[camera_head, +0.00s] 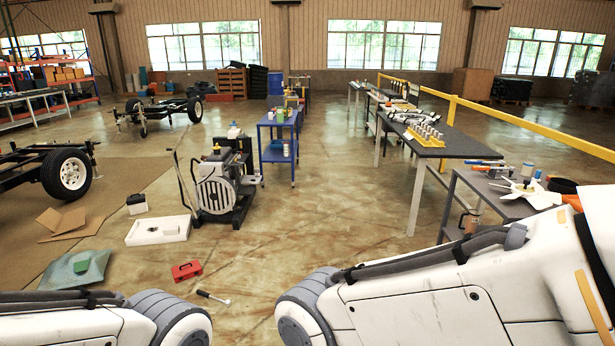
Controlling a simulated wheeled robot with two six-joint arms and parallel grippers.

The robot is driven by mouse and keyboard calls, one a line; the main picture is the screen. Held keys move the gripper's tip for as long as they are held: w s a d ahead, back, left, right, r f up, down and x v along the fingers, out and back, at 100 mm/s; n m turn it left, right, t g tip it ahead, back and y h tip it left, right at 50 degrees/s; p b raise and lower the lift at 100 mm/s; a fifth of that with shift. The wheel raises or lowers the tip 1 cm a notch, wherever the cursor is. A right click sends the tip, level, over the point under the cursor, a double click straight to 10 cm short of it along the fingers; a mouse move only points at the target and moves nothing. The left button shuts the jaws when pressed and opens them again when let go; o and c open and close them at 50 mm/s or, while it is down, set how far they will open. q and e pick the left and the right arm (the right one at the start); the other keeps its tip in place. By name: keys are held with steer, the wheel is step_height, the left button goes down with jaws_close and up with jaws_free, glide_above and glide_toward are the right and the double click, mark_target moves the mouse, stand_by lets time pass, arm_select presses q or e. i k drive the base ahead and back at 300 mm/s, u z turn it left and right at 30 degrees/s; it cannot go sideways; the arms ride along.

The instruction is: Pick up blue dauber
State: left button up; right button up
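I cannot pick out a blue dauber with certainty. A small blue cylinder (527,170) stands on the grey workbench (463,179) at the right, behind a white-bladed fan (528,190); it is too small to tell whether it is a dauber. My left arm enters at the lower left and my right arm crosses the lower right. Only their white links and grey joints show. Both grippers are out of view.
A dark-topped table (462,146) stands beyond the workbench, with a yellow rail (452,110) behind. A wheeled engine unit (216,187) and blue cart (277,160) stand mid-left. A red toolbox (186,271) and a hand tool (213,297) lie on the floor.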

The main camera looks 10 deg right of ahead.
mark_target(538, 173)
steer(key=z, duration=0.1)
steer(key=i, duration=2)
steer(key=z, duration=1.2)
steer(key=i, duration=1.7)
steer(key=z, duration=0.9)
steer(key=i, duration=0.35)
steer(key=z, duration=0.25)
